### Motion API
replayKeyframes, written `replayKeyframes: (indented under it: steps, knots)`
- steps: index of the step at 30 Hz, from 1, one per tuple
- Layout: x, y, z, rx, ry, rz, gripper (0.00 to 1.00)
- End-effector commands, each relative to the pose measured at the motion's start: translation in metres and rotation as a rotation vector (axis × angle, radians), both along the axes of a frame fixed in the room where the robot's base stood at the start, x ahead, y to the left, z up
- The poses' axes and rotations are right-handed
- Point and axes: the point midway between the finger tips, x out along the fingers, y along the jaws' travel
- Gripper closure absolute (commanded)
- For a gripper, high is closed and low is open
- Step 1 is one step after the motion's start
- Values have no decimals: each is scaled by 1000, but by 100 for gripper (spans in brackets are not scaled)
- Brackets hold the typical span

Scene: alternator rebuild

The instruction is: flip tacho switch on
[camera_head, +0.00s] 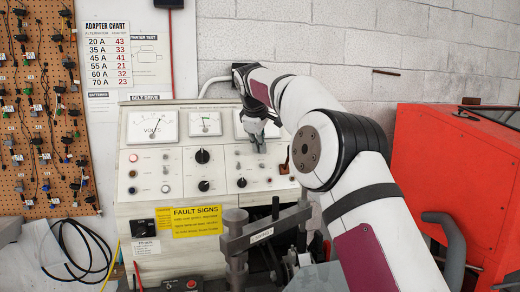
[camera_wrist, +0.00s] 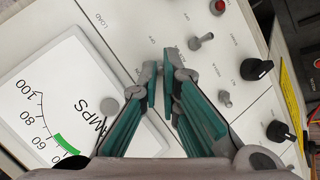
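The white tester panel (camera_head: 160,200) faces me, with its meters along the top. My gripper (camera_head: 258,146) points at its upper right part, below the right-hand meter. In the wrist view my gripper (camera_wrist: 159,88) has its teal fingertips close together, near the panel face. Whether they touch or pinch anything is unclear. A toggle switch (camera_wrist: 203,41) stands just beyond the fingertips, and a second toggle switch (camera_wrist: 225,98) lies to their right. OFF labels show near them. I cannot read which is the tacho switch; the fingers hide part of the panel.
Black knobs (camera_wrist: 257,69) and a red lamp (camera_wrist: 218,6) lie near the switches. The AMPS meter (camera_wrist: 65,105) is left of the fingers. A vise-like clamp (camera_head: 262,237) stands in front of the panel. A red cabinet (camera_head: 450,180) is at the right.

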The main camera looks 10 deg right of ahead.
Motion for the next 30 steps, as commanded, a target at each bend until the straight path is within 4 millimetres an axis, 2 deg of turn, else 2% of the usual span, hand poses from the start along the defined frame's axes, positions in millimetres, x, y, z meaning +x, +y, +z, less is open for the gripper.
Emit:
replayKeyframes:
  steps: [2, 22, 25, 30]
  knots:
    - [1, 5, -6, 6, 20, 6, 100]
    - [0, 5, -4, 6, 43, 6, 100]
    - [0, 4, -4, 5, 43, 5, 75]
    - [1, 2, -2, 3, 38, 2, 74]
